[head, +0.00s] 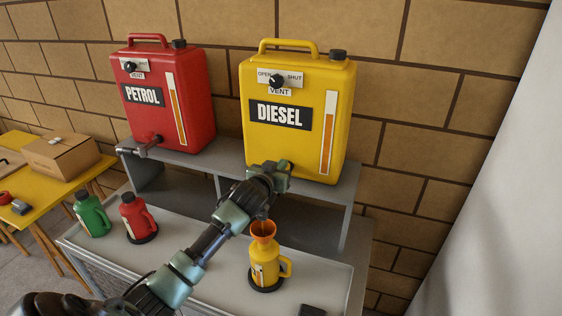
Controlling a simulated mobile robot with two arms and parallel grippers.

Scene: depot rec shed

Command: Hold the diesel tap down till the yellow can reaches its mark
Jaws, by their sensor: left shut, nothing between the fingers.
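The yellow diesel drum (340,105) stands on a grey shelf, with a vent knob (277,81) between the words OPEN and SHUT. A gauge strip (328,135) runs down its right side. My left gripper (283,172) is shut with nothing between its fingers, at the low front of the drum where the tap would be. The gripper hides the tap, so I cannot tell whether it touches or presses it. The yellow can (262,272) stands upright on a dark round base below, with an orange funnel (263,231) in its neck. I cannot make out its mark or level, or any flow.
The red petrol drum (195,100) stands to the left, with its own tap (148,147). A red can (133,212) and a green can (91,215) stand on the counter's left. A cardboard box (58,157) is on a yellow table. A dark item (312,311) lies at the front edge.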

